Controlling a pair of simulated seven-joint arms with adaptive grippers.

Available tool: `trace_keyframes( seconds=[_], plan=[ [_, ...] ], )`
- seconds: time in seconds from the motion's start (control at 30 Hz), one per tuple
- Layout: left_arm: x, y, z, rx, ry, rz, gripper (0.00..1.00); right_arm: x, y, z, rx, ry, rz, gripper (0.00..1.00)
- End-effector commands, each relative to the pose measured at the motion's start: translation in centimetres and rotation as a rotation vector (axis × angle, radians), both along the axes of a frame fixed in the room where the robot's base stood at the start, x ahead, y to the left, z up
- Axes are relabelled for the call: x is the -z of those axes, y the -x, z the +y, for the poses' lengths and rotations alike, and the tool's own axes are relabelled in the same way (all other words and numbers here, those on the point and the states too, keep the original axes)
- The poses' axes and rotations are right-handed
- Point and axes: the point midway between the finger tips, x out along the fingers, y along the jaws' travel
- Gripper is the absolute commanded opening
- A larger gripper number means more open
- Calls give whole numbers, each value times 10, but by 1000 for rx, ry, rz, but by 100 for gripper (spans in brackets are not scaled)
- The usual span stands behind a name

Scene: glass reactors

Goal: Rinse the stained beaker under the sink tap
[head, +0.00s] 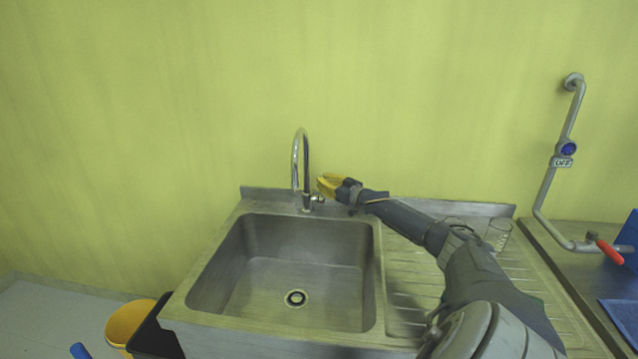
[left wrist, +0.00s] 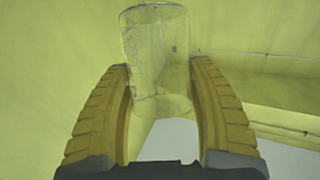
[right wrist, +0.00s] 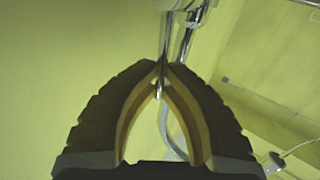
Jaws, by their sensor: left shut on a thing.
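My left gripper (left wrist: 160,90) is shut on a clear glass beaker (left wrist: 156,50) in the left wrist view. Pale speckled marks show on the beaker's wall. Neither the left gripper nor this beaker shows in the head view. The curved chrome tap (head: 300,160) stands at the back of the sink (head: 210,270). No water stream shows below its spout. My right gripper (head: 328,184) is at the tap's side lever, with its fingertips drawn together. In the right wrist view the fingertips (right wrist: 162,70) meet by a thin metal piece; whether they grip it is unclear.
Clear glassware (head: 499,235) stands on the ribbed drainboard (head: 400,285) right of the basin, partly behind my right arm. A wall pipe (head: 550,190) with a blue knob and red handle is at far right. A yellow bin (head: 128,320) stands at lower left. The basin is empty.

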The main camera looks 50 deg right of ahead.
Motion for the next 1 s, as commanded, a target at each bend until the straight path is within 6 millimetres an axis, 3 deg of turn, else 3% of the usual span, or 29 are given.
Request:
trace_keyframes(
  seconds=[0.83,0.87,1.0],
  plan=[
    [0,0,0,0,0,-1,12,-1,-7,-11,1,-121,79,0],
    [0,0,0,0,0,-1,12,-1,-7,-11,1,-121,79,9],
    [0,0,0,0,0,-1,12,-1,-7,-11,1,-121,79,25]
  ],
)
